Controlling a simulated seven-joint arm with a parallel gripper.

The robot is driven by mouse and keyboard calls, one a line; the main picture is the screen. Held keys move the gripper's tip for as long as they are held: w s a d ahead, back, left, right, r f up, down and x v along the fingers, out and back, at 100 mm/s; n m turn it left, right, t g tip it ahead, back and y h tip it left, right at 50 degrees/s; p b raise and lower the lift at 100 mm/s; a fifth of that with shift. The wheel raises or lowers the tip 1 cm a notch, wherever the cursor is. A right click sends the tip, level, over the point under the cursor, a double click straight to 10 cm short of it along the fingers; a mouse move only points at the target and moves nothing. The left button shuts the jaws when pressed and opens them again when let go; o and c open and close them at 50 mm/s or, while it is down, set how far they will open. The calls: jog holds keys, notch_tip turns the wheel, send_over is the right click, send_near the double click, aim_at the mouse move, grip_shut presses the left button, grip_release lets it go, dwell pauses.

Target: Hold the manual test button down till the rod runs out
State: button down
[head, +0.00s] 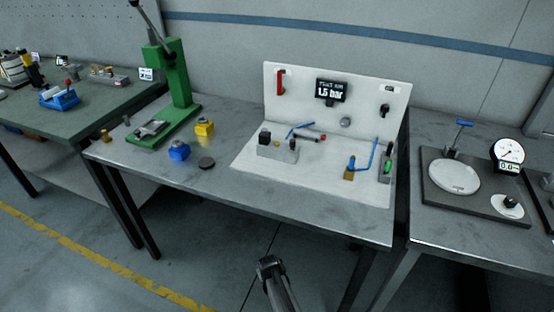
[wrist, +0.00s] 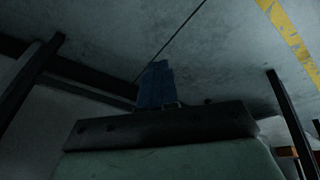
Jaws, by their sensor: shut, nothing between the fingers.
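A white test rig (head: 315,185) with an upright back panel stands on the middle bench. At its left is a grey block (head: 285,154) with a black part (head: 265,136) on top; I cannot tell which small part is the manual test button. Blue tubes (head: 374,155) run to a brass part (head: 349,174) and a green-marked part (head: 388,167) at the right. My gripper (head: 270,262) is shut and empty, in front of and below the bench edge. Its fingers (wrist: 155,85) point at the floor in the wrist view.
The panel carries a display (head: 331,90) reading about 1.6 bar, a red handle (head: 281,82) and a black knob (head: 385,110). A green press (head: 172,90), yellow block (head: 204,127), blue block (head: 179,150) and dark disc (head: 207,163) stand left. The bench's front strip is clear.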

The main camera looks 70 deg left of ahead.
jog(key=s+a+r+n+y, duration=0.1)
jog(key=s+a+r, duration=0.25)
jog(key=s, duration=0.35)
jog(key=s+a+r+n+g+y, duration=0.1)
jog(key=s+a+r, duration=0.2)
jog(key=s+a, duration=0.3)
jog(key=s+a+r+n+y, duration=0.1)
jog(key=s+a+r, duration=0.25)
jog(key=s, duration=0.55)
jog(key=s+a+r+m+y, duration=0.1)
jog(key=a+r, duration=0.2)
jog(key=r, duration=0.6)
jog(key=s+a+r+m+y, duration=0.1)
jog(key=s+a+r+m, duration=0.1)
jog(key=r, duration=0.6)
notch_tip(320, 180, up, 33)
jog(key=m+t+h, duration=0.3)
jog(key=t+h, duration=0.1)
jog(key=t, duration=0.3)
send_over(277, 143)
jog(key=shift+s+r, duration=0.1)
jog(key=shift+s, duration=0.25)
jog(key=shift+a+f, duration=0.1)
jog(key=shift+f, duration=4.3)
